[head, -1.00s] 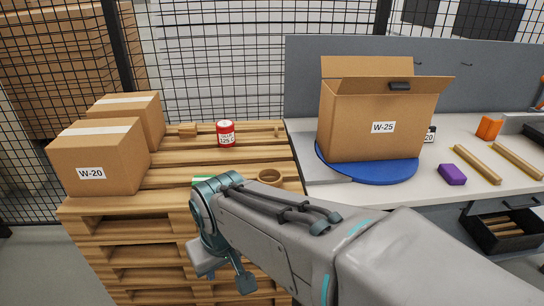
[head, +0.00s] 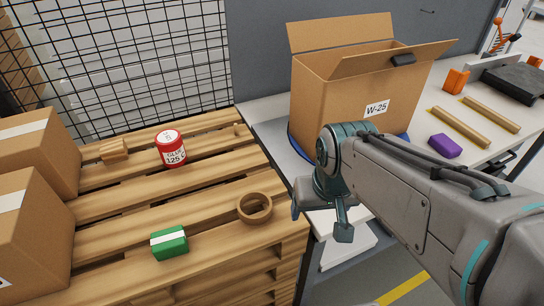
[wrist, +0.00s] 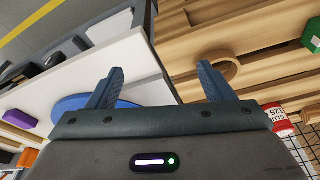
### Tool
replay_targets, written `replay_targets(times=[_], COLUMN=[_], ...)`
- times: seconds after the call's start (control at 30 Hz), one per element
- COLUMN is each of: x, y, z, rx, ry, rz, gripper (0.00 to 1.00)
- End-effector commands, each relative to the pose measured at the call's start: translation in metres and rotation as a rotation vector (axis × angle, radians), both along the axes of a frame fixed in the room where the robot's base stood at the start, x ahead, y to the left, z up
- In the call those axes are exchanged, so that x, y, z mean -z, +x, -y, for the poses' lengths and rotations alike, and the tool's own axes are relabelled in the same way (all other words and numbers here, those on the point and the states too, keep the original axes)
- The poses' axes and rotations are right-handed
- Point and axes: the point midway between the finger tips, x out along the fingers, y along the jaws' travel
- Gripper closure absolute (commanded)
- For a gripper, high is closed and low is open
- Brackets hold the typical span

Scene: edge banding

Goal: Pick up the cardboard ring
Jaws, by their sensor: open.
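The cardboard ring (head: 257,217) is a short brown tube lying flat near the right edge of the wooden pallet, with its open top showing. In the wrist view the ring (wrist: 231,72) is partly hidden behind the right-hand finger. My gripper (head: 320,220) is open and empty, fingers pointing down, just right of the ring and apart from it. It hangs over the gap between the pallet and the workbench. In the wrist view the space between my gripper's fingers (wrist: 160,72) shows the bench edge, not the ring.
A green box (head: 170,243) lies left of the ring, and a red glue can (head: 171,150) stands behind. Closed cartons (head: 30,230) fill the pallet's left side. The open W-25 carton (head: 335,102) stands on the bench behind my arm. Bare slats (head: 140,205) lie between.

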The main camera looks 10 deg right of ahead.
Motion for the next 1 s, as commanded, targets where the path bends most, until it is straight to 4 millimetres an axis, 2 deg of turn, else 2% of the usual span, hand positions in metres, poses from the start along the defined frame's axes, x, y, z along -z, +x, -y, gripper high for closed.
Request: replay_targets(times=[0.03, 0.07, 0.1, 0.3, 0.43, 0.7, 0.87, 1.0], x=[-0.006, -0.009, -0.013, -0.032, -0.033, -0.024, -0.016, 0.005], y=[0.005, 0.008, 0.014, 0.055, 0.080, 0.109, 0.114, 0.114], z=[-0.003, -0.005, -0.014, -0.044, -0.066, -0.105, -0.114, -0.114], rx=[0.006, 0.013, 0.007, 0.147, 0.262, 0.420, 0.454, 0.458], ry=[0.011, 0.020, 0.035, 0.102, 0.106, 0.063, 0.050, 0.046], rz=[-0.010, -0.017, -0.030, -0.130, -0.190, -0.239, -0.242, -0.244], gripper=[0.11, 0.02, 0.00, 0.00, 0.00, 0.00, 0.00, 0.00])
